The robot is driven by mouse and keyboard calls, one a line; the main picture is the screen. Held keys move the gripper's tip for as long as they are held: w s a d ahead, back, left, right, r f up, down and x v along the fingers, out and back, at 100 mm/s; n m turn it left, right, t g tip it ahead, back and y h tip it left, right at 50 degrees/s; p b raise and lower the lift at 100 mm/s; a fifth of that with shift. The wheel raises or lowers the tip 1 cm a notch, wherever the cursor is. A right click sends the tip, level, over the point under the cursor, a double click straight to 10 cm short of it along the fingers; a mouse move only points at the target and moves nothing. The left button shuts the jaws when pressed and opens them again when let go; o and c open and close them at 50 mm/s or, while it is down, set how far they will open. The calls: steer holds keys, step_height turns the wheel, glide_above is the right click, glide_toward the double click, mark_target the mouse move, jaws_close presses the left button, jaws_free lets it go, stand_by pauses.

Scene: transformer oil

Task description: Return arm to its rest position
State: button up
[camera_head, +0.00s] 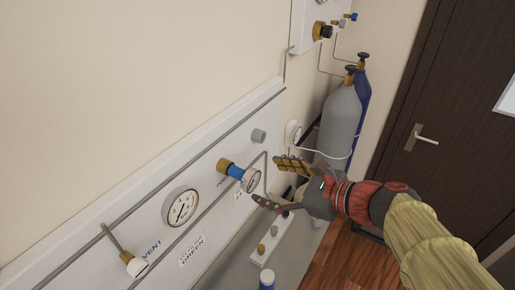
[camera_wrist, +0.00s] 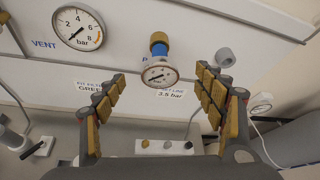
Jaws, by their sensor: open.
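My gripper (camera_head: 273,183) is open and empty in the head view, with yellow-padded fingers spread apart. It is in front of the white wall panel (camera_head: 85,240), close to a small gauge (camera_head: 252,180) with a blue and brass regulator (camera_head: 231,170). In the wrist view the fingers (camera_wrist: 160,100) stand wide on both sides. The small gauge (camera_wrist: 159,76) and its brass knob (camera_wrist: 158,38) show between and beyond them. I cannot tell whether a finger touches anything. My arm reaches in from the lower right.
A large gauge (camera_head: 181,207) and a vent valve (camera_head: 136,266) are on the panel at left. Grey (camera_head: 340,122) and blue (camera_head: 363,98) gas cylinders stand behind my gripper. A small box with knobs (camera_head: 270,240) is below. A dark door (camera_head: 450,110) is at right, with wooden floor before it.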

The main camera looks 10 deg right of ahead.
steer(key=s+d+f+n+g+h+b, duration=0.1)
steer(key=s+f+n+h+b, duration=0.1)
steer(key=s+f+n+b, duration=0.2)
steer(key=s+d+f+n+g+h+b, duration=0.2)
steer(key=s+f+n+b, duration=0.3)
steer(key=f+n+b, duration=0.3)
steer(key=s+d+f+n+g+h+b, duration=0.2)
steer(key=s+f+n+h+b, duration=0.2)
steer(key=f+n, duration=0.8)
steer(key=shift+s+d+f+n+b, duration=0.2)
steer(key=shift+n+b, duration=0.3)
steer(key=shift+b, duration=0.45)
steer(key=shift+c, duration=0.8)
